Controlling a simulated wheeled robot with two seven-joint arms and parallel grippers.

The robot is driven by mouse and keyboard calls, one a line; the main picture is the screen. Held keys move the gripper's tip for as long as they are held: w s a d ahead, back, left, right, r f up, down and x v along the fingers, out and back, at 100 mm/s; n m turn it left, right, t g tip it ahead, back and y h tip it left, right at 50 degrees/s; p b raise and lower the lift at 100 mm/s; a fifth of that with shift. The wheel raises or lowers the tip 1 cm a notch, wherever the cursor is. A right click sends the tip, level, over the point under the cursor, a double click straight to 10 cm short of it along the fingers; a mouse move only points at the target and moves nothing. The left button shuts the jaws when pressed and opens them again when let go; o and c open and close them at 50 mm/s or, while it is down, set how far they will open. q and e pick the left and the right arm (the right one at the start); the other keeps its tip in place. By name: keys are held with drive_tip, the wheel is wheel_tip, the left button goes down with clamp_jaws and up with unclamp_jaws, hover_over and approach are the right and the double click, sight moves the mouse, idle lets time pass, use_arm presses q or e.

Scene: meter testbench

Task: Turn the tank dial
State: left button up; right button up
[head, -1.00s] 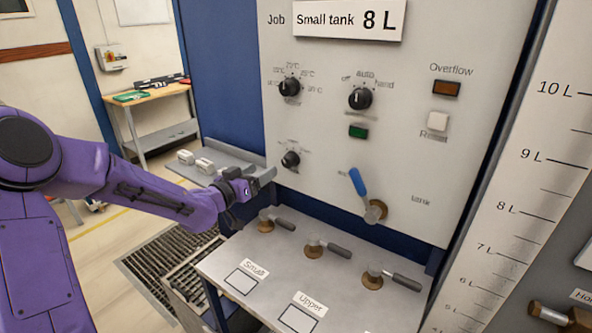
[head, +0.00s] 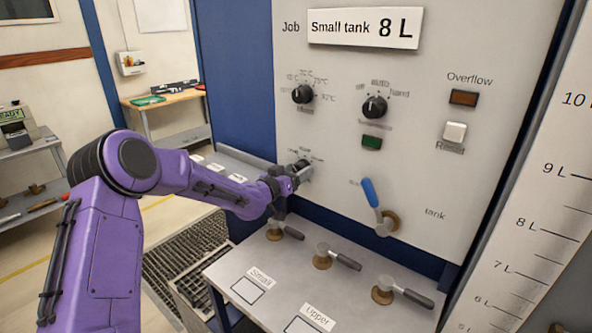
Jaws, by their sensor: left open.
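A small black dial (head: 301,164) sits low on the left of the grey panel, below the larger temperature dial. Its printed labels are too blurred to read. My left gripper (head: 299,176) is at this dial, with its open fingers by the knob and partly covering it. I cannot tell whether the fingers touch the knob. My right gripper is out of view.
Above are a temperature dial (head: 302,94) and a mode dial (head: 374,107). A blue-handled valve (head: 371,193) stands to the right. Several grey-handled valves, one at the middle (head: 338,257), rise from the bench (head: 262,257) below.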

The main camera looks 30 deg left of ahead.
use_arm(q)
drive_tip(key=shift+s, duration=0.1)
drive_tip(key=c, duration=1.1)
drive_tip(key=shift+o, duration=0.2)
drive_tip(key=m+b, duration=1.7)
drive_tip(key=m, duration=0.1)
drive_tip(key=shift+d, duration=0.1)
